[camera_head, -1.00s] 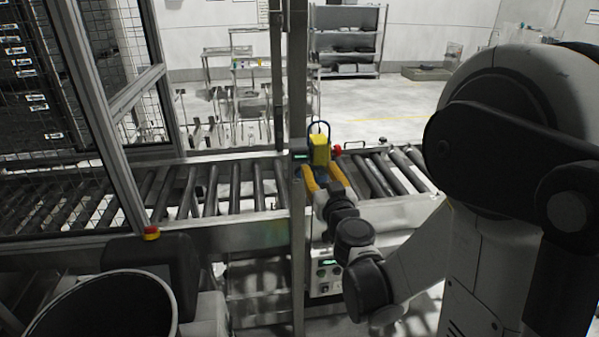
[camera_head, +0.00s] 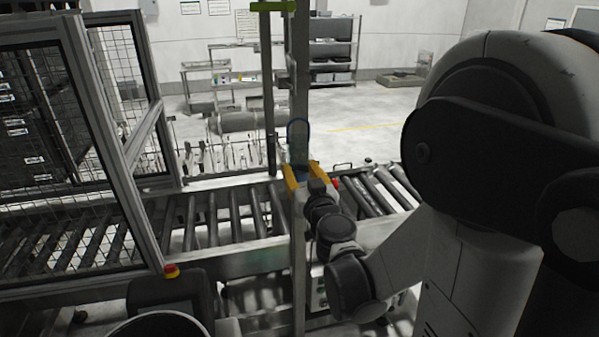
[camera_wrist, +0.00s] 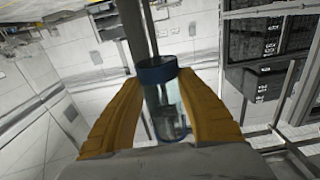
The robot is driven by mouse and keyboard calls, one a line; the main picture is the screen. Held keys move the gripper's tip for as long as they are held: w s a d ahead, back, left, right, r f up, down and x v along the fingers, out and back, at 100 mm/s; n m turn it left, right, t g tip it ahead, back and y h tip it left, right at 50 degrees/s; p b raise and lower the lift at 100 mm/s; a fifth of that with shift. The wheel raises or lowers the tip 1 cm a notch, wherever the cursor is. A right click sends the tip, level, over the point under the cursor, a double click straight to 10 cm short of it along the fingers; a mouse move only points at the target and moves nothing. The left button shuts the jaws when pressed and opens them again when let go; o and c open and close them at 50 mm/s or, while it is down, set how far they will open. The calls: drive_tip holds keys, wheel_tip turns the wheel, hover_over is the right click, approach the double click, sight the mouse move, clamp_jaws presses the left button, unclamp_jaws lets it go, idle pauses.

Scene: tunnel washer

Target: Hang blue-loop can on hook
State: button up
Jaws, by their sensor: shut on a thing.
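My gripper (camera_head: 305,174) has orange fingers and is shut on the blue-loop can (camera_head: 298,158), in front of the roller conveyor. The can is grey and see-through, with its blue loop (camera_head: 298,128) standing up above it. In the wrist view the can (camera_wrist: 166,108) sits upright between the fingers (camera_wrist: 163,95), with a blue band around its top. In the head view the can and loop overlap the upright metal post (camera_head: 300,60); I cannot tell the gap between them. I cannot pick out the hook for certain in either view.
The roller conveyor (camera_head: 200,215) runs across the middle. A mesh-sided frame (camera_head: 130,100) stands at left. A green-yellow bar (camera_head: 272,6) tops a second post. A red button (camera_head: 171,270) is at front left, near a dark round bin rim (camera_head: 160,320). Open floor (camera_head: 370,110) lies behind.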

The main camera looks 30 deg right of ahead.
drive_tip(key=shift+p+x, duration=0.3)
drive_tip(key=shift+x, duration=2.55)
wheel_tip(320, 180, up, 8)
drive_tip(key=p, duration=0.8)
drive_tip(key=shift+s+a, duration=0.1)
drive_tip(key=shift+c, duration=0.2)
drive_tip(key=shift+w+d+f+b, duration=0.15)
drive_tip(key=shift+w+f+b, duration=0.15)
drive_tip(key=shift+w, duration=0.3)
drive_tip(key=shift+w+d+f+b, duration=0.2)
drive_tip(key=shift+w+f+b, duration=0.15)
drive_tip(key=shift+w, duration=0.3)
drive_tip(key=shift+w+d+f+b, duration=0.15)
drive_tip(key=shift+w+f+b, duration=0.15)
drive_tip(key=shift+w, duration=0.3)
drive_tip(key=shift+r, duration=0.1)
drive_tip(key=o, duration=1.1)
drive_tip(key=shift+o, duration=0.2)
